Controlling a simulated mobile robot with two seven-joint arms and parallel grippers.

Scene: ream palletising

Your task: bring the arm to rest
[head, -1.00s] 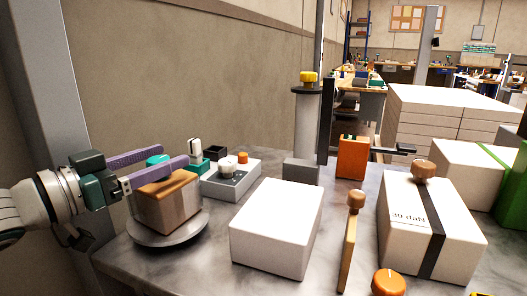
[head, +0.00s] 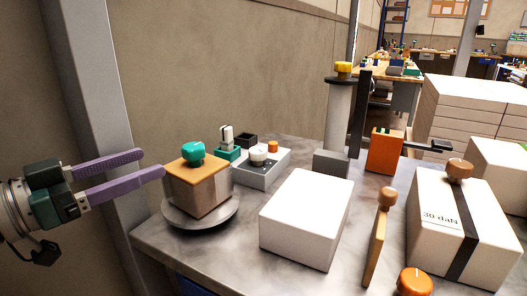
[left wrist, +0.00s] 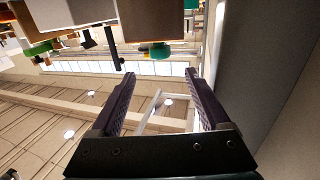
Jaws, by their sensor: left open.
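My left gripper (head: 136,172) is at the left of the head view, its two purple fingers spread and nothing between them. It is left of a cube-shaped block (head: 198,190) with an orange-brown top and a teal knob (head: 193,153), which sits on a round grey plate (head: 210,222). The fingertips end close to the block's left side; I cannot tell the exact gap. In the left wrist view the same open fingers (left wrist: 161,82) frame empty space. My right gripper is not in view.
On the grey table (head: 225,260) are a white ream (head: 306,218), a strapped white package marked 30 daN (head: 432,228), a grey device (head: 262,168) and an orange box (head: 384,150). A post (head: 95,110) stands behind my left gripper. Stacked white reams (head: 470,115) stand at the right.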

